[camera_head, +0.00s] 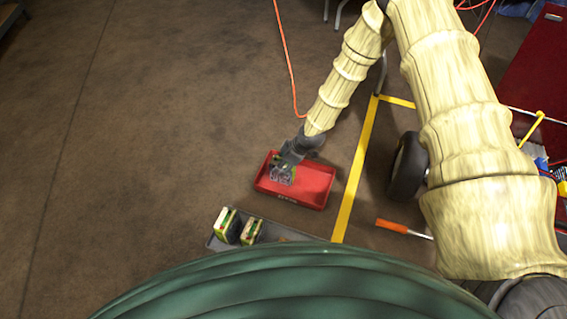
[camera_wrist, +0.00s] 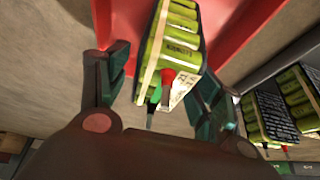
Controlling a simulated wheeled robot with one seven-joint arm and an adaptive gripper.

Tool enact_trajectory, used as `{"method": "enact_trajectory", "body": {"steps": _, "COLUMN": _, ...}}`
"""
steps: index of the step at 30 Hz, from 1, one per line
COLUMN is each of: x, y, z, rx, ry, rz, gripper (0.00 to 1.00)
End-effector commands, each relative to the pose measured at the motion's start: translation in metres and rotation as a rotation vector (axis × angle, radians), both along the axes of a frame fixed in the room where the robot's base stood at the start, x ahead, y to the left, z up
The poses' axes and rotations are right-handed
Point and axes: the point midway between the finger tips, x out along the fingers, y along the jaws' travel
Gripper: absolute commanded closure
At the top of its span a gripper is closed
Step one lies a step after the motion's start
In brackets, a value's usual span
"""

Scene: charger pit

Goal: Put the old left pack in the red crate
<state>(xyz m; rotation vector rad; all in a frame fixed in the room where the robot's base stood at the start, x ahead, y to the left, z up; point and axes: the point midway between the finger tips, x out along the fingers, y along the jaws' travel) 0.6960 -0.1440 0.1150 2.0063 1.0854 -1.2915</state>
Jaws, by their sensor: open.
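The red crate (camera_head: 312,187) sits on the floor, and my gripper (camera_head: 283,174) is over its left part. In the wrist view my gripper (camera_wrist: 165,85) is open, with a finger on each side of a battery pack (camera_wrist: 178,38). This pack has yellow-green cells, a red and a green lead end and a pale label. The red of the crate (camera_wrist: 235,30) shows behind it. I cannot tell whether the pack rests on the crate floor or whether a finger touches it. In the head view my gripper mostly hides it.
A grey tray (camera_head: 272,234) in front of the crate holds two upright packs, one at left (camera_head: 227,225) and one beside it (camera_head: 251,230). An orange-handled screwdriver (camera_head: 402,229) lies right of the yellow floor line (camera_head: 357,170). An orange cable (camera_head: 285,50) lies behind. The floor at left is clear.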

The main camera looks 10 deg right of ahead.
Motion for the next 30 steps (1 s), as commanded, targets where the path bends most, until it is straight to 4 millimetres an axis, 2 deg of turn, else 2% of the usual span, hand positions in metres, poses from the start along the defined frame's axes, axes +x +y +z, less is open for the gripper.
{"method": "enact_trajectory", "body": {"steps": 4, "x": 0.0, "y": 0.0, "z": 0.002, "rx": 0.0, "ry": 0.0, "rz": 0.0, "gripper": 0.34}}
{"method": "enact_trajectory", "body": {"steps": 8, "x": -0.002, "y": -0.004, "z": 0.015, "rx": 0.0, "ry": 0.0, "rz": -0.001, "gripper": 0.34}}
{"method": "enact_trajectory", "body": {"steps": 21, "x": -0.019, "y": -0.03, "z": 0.085, "rx": 0.0, "ry": 0.0, "rz": 0.0, "gripper": 0.34}}
{"method": "enact_trajectory", "body": {"steps": 25, "x": -0.023, "y": -0.036, "z": 0.1, "rx": 0.001, "ry": -0.001, "rz": 0.0, "gripper": 0.34}}
{"method": "enact_trajectory", "body": {"steps": 30, "x": -0.027, "y": -0.041, "z": 0.11, "rx": 0.0, "ry": 0.0, "rz": -0.001, "gripper": 0.34}}
